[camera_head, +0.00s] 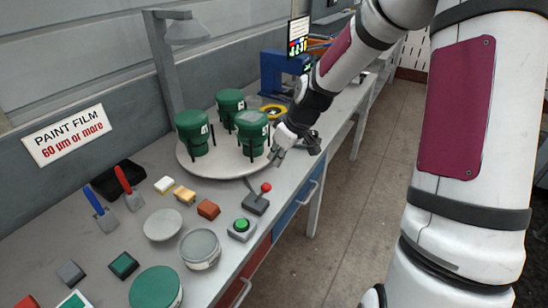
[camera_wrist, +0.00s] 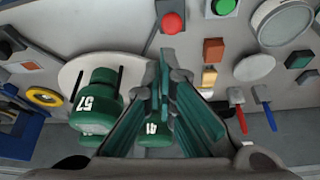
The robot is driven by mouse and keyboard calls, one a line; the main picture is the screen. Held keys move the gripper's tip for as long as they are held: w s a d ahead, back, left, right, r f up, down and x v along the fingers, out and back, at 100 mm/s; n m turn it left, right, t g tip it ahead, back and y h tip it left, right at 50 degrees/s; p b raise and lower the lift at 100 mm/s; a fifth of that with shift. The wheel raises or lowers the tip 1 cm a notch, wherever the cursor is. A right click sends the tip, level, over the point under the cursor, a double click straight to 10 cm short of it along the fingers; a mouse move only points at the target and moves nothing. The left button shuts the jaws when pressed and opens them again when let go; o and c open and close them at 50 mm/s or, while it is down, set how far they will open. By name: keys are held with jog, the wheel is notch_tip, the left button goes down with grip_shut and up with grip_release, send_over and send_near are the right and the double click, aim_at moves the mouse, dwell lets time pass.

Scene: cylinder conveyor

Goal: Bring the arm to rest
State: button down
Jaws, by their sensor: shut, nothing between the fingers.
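My gripper (camera_head: 282,150) is shut and empty. In the head view it hangs over the right edge of the round turntable (camera_head: 222,167), beside a green cylinder (camera_head: 251,130). In the wrist view the shut fingers (camera_wrist: 161,85) are in the middle of the picture, and they partly hide the cylinder marked 41 (camera_wrist: 157,130). The cylinder marked 57 (camera_wrist: 97,100) stands to their left. My white arm reaches in from the right of the head view. I cannot tell whether my gripper touches anything.
A red-knobbed lever (camera_head: 257,198) and a green button (camera_head: 241,227) stand near the bench's front edge. Small blocks, scrapers (camera_head: 127,188) and round tins (camera_head: 200,248) lie to the left. A blue machine (camera_head: 281,75) stands behind. The floor aisle (camera_head: 345,210) is clear.

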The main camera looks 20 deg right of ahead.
dwell(0.4)
jog(key=s+a+r+m+h, duration=0.1)
jog(key=s+a+r, duration=0.2)
jog(key=s+r, duration=0.35)
jog(key=s+a+r+m+h, duration=0.1)
jog(key=s+a+r+h, duration=0.15)
jog(key=s+r, duration=0.45)
jog(key=s+a+r+m, duration=0.1)
jog(key=s+r, duration=0.2)
jog(key=s, duration=0.3)
jog(key=s+a+r+m+t+y, duration=0.1)
jog(key=s+a+r+m, duration=0.1)
jog(key=s, duration=0.5)
jog(key=shift+a+r+b, duration=0.2)
jog(key=shift+r+b, duration=0.15)
jog(key=shift+r, duration=0.45)
jog(key=shift+s+y, duration=0.1)
jog(key=shift+y, duration=0.15)
